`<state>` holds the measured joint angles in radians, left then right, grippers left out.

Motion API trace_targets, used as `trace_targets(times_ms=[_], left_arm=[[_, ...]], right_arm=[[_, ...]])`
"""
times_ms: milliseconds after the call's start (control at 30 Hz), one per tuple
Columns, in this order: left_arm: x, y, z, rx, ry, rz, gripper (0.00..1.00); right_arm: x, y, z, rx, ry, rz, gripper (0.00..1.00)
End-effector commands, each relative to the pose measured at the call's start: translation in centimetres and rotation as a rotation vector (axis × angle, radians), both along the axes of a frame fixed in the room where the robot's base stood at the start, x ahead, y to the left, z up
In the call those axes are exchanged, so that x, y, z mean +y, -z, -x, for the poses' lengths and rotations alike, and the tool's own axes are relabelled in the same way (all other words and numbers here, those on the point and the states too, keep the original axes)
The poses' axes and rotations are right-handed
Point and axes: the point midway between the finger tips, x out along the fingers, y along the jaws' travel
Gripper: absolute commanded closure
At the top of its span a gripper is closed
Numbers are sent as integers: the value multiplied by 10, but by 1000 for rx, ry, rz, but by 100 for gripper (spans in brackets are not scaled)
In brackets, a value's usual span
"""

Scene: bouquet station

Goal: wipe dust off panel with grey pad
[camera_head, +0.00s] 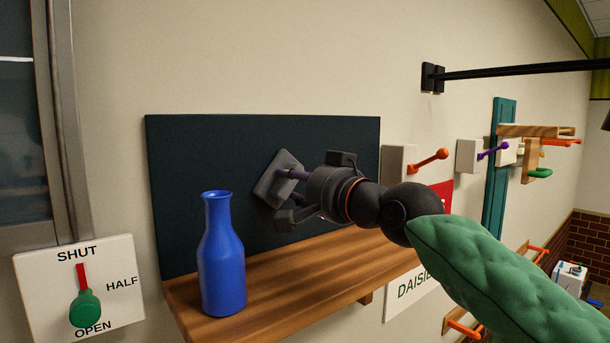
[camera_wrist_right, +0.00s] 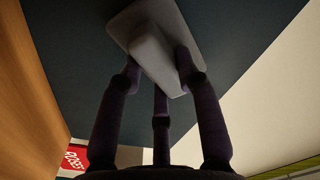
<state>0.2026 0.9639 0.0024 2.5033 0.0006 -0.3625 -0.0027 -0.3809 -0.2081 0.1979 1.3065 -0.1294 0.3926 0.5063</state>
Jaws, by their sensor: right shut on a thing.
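The dark blue-grey panel (camera_head: 330,137) stands upright against the wall behind the wooden shelf. My right gripper (camera_head: 291,190) is shut on the grey pad (camera_head: 272,176), in front of the middle of the panel. In the right wrist view the fingers (camera_wrist_right: 160,85) close around the raised grip of the pad (camera_wrist_right: 128,22), whose flat plate faces the panel (camera_wrist_right: 75,70). The pad is tilted in the head view and lies at or very near the panel; I cannot tell if it touches. No dust is clear on the visible panel. My left gripper is not in view.
A blue bottle (camera_head: 221,262) stands on the wooden shelf (camera_head: 290,286), left of my right gripper. A lever plate (camera_head: 118,262) marked SHUT, HALF, OPEN is at lower left. Orange (camera_head: 428,160) and purple (camera_head: 492,150) pegs stick out of the wall at right. A black bar (camera_head: 520,69) runs above them.

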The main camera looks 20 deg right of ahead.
Motion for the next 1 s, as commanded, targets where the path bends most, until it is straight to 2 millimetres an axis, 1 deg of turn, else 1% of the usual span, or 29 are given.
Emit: trace_targets(times_ms=[33,200,567,667,1000], left_arm=[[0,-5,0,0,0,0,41],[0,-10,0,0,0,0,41],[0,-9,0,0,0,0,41],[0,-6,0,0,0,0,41],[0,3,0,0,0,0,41]], right_arm=[[5,-2,1,2,-3,2,92],[13,0,3,1,-3,2,92],[14,1,4,1,-2,0,92],[12,1,10,-1,-3,0,92],[1,1,38,-2,-1,0,92]])
